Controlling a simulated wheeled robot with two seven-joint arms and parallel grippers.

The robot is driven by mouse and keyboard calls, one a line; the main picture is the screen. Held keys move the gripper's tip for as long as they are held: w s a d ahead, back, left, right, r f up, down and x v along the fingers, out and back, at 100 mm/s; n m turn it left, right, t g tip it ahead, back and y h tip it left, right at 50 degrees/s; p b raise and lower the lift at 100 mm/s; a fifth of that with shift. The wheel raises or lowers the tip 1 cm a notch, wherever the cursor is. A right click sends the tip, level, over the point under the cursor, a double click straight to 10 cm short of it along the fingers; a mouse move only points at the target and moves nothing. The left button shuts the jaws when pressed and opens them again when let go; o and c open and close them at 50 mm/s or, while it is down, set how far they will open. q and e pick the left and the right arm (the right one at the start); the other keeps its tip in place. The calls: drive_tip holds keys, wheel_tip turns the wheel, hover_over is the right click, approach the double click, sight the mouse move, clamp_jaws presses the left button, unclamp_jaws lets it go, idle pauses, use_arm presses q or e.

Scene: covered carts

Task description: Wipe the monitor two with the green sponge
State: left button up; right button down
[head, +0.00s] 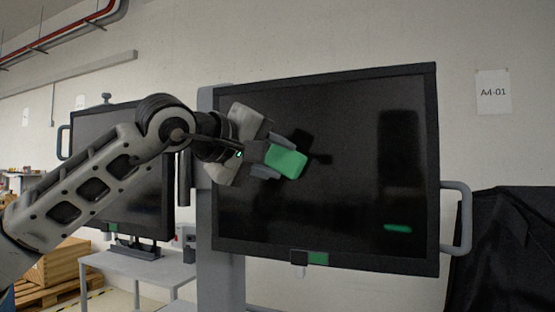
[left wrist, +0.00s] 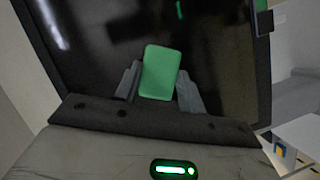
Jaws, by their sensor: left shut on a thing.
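The green sponge (head: 285,161) is held between the fingers of my left gripper (head: 268,160), in front of the large dark monitor (head: 340,215). The gripper is shut on it. In the left wrist view the sponge (left wrist: 160,72) stands between the two grey fingers (left wrist: 158,90), with the dark screen (left wrist: 95,50) behind it. A dark reflection of the gripper shows on the screen near the sponge. Whether the sponge touches the glass I cannot tell. Which monitor bears the number two I cannot read. My right gripper is not in view.
A second monitor (head: 90,125) stands behind my left arm, by a grey table (head: 135,268). A handle (head: 458,218) juts from the large monitor's right side. A black covered cart (head: 505,245) stands at right. Wooden crates (head: 66,264) are at lower left. The wall sign (head: 493,92) reads A4-01.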

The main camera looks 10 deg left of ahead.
use_arm(q)
drive_tip(key=shift+r, duration=0.5)
drive_tip(key=shift+s+d+f, duration=0.1)
drive_tip(key=shift+s+d, duration=0.05)
drive_tip(key=shift+d, duration=0.3)
drive_tip(key=shift+s+d+f, duration=0.1)
drive_tip(key=shift+d, duration=0.35)
drive_tip(key=shift+s+d+r+b, duration=0.1)
drive_tip(key=shift+s+d+b, duration=0.1)
drive_tip(key=shift+d, duration=0.3)
drive_tip(key=shift+s+d+b, duration=0.1)
drive_tip(key=shift+d+b, duration=0.05)
drive_tip(key=shift+d, duration=0.35)
drive_tip(key=shift+s+d, duration=0.2)
drive_tip(key=shift+d, duration=1.65)
drive_tip(key=shift+s+b, duration=0.2)
drive_tip(key=shift+b, duration=0.25)
drive_tip(key=shift+s+a+b, duration=0.2)
drive_tip(key=shift+s+b, duration=0.3)
drive_tip(key=shift+s, duration=0.4)
drive_tip(key=shift+s+a+b, duration=0.15)
drive_tip(key=shift+s+b, duration=0.3)
drive_tip(key=shift+s, duration=0.45)
drive_tip(key=shift+s+a+b, duration=0.2)
drive_tip(key=shift+s+b, duration=0.3)
drive_tip(key=shift+s, duration=0.4)
